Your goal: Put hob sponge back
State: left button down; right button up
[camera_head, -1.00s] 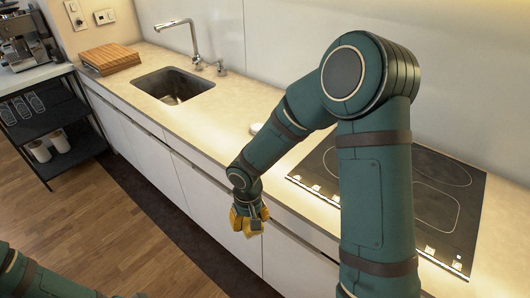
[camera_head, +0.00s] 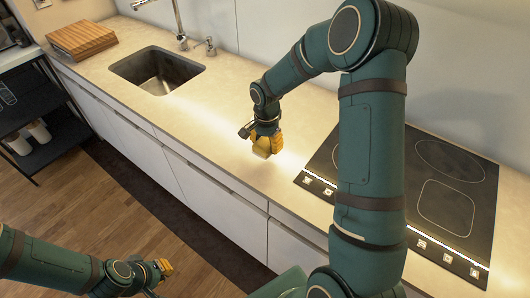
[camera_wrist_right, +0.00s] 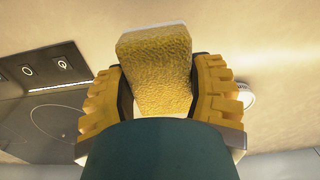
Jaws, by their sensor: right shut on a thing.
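My right gripper (camera_head: 267,146) is over the counter, between the sink and the hob. In the right wrist view its yellow fingers (camera_wrist_right: 156,95) are shut on a yellow sponge (camera_wrist_right: 156,62) with a pale edge. The fingers press its two sides. In the head view the sponge cannot be told apart from the yellow fingers. The dark hob (camera_head: 440,185) lies right of the gripper, partly behind my arm; it also shows at the left of the wrist view (camera_wrist_right: 60,118). My left gripper (camera_head: 160,272) is low at the bottom left, away from the counter; its finger opening is unclear.
The pale counter (camera_head: 225,110) is clear around the right gripper. A sink (camera_head: 157,72) with a tap (camera_head: 179,22) and a wooden board stack (camera_head: 82,38) are further left. A small round white thing (camera_wrist_right: 245,94) shows beside a finger. A black shelf (camera_head: 45,125) stands at left.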

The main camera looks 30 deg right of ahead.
notch_tip(320, 180, down, 4)
jog(key=shift+f, duration=0.25)
jog(key=shift+w+f, duration=0.1)
jog(key=shift+f, duration=0.3)
jog(key=o, duration=1.1)
jog(key=shift+f, duration=0.1)
